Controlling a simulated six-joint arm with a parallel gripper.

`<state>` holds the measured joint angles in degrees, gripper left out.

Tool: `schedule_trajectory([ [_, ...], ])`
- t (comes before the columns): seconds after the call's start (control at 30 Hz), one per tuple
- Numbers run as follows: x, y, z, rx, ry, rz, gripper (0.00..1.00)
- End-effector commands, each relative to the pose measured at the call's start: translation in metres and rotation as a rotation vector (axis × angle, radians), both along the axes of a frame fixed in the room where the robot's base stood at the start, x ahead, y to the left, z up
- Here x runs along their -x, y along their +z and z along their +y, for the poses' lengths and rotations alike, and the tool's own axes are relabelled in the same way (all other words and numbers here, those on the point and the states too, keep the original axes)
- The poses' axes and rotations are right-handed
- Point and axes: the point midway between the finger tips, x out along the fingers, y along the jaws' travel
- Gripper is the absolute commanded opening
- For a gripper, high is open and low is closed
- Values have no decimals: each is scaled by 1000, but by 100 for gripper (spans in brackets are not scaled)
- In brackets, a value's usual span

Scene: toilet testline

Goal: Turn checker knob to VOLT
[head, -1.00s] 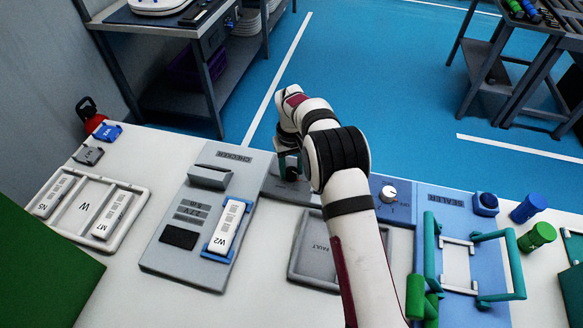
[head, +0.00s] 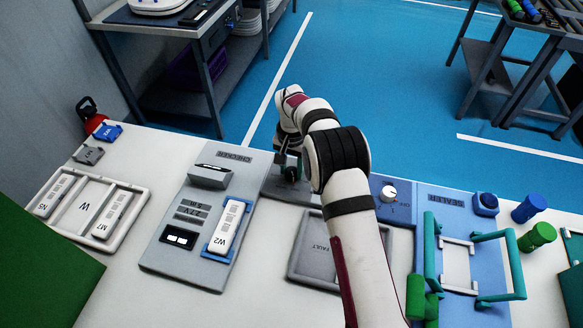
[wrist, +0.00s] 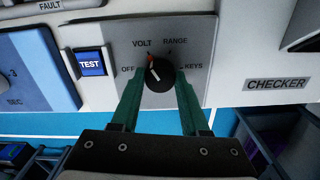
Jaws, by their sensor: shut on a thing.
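In the wrist view the black checker knob (wrist: 160,74) sits on a light grey panel marked OFF, VOLT, RANGE and KEYS. Its red mark points up and slightly left, towards VOLT. The green fingers of my gripper (wrist: 160,92) are shut on the knob, one on each side. In the head view my gripper (head: 288,168) is at the grey panel right of the checker (head: 160,262); my arm hides part of that panel. The checker's small display (head: 180,237) is lit, and a white W2 module (head: 228,228) lies in its blue holder.
A blue TEST button (wrist: 90,63) is left of the knob in the wrist view. In the head view a FAULT tray (head: 305,258) lies close to my arm, and the sealer (head: 458,212) with green handles stands right. A white tray (head: 128,232) of modules lies left.

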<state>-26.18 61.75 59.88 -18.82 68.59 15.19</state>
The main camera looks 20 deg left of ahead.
Motion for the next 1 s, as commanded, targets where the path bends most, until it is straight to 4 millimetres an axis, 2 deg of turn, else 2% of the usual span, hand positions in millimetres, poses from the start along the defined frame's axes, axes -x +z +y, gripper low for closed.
schedule_trajectory([
  [0.6,-1,1,0,0,-37,-4,0],
  [0.63,-1,1,0,0,-37,-4,47],
  [0.7,-1,1,0,0,-37,-4,59],
  [0.8,-1,0,0,-1,-37,-3,75],
  [1.0,0,0,0,0,-37,-1,75],
])
